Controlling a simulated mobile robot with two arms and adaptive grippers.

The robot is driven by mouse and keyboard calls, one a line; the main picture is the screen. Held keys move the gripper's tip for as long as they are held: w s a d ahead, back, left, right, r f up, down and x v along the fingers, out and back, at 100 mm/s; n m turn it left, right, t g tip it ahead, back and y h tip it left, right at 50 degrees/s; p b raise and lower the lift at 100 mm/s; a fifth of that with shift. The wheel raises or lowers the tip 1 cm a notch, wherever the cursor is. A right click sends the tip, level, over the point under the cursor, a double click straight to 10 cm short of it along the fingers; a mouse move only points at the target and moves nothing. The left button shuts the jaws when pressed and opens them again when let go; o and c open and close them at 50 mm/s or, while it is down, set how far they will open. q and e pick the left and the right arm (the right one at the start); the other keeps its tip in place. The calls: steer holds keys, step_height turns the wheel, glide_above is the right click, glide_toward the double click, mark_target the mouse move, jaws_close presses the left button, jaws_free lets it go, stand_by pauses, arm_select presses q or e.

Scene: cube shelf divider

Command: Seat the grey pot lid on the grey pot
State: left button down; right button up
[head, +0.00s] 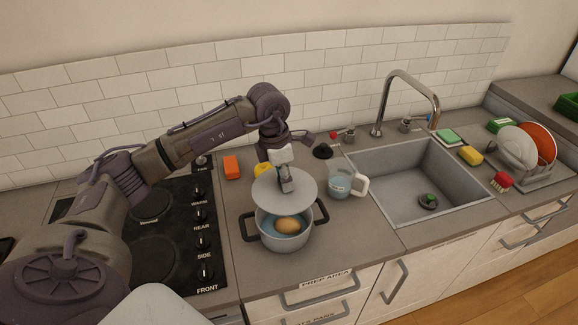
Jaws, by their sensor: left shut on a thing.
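The grey pot (284,241) stands on the counter between the stovetop and the sink. It has two dark side handles, and an orange-brown round item (289,224) shows inside on a bluish bottom. My left gripper (287,186) points down and is shut on the grey pot lid (304,194). The lid hangs above the pot's back part, apart from the rim, and leaves the front of the opening in sight. The gripper hides the lid's knob. My right gripper is out of view.
A clear measuring jug (341,184) stands close to the right of the pot. The stovetop (150,235) lies left and the sink (405,185) right. An orange block (231,167) and a yellow item (263,169) sit behind. Counter in front of the jug is clear.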

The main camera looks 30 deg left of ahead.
arm_select(q)
steer(key=shift+s+a, duration=0.1)
steer(key=shift+s, duration=0.2)
steer(key=shift+w+b, duration=0.15)
steer(key=shift+b, duration=0.15)
steer(key=shift+f+b, duration=0.55)
steer(key=shift+f, duration=0.15)
step_height(320, 180, down, 6)
steer(key=b, duration=0.5)
steer(key=shift+f, duration=0.1)
steer(key=shift+f+b, duration=0.1)
steer(key=shift+b, duration=0.2)
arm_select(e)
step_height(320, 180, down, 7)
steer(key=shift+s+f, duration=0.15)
arm_select(q)
steer(key=shift+f+b, duration=0.9)
steer(key=shift+f, duration=0.2)
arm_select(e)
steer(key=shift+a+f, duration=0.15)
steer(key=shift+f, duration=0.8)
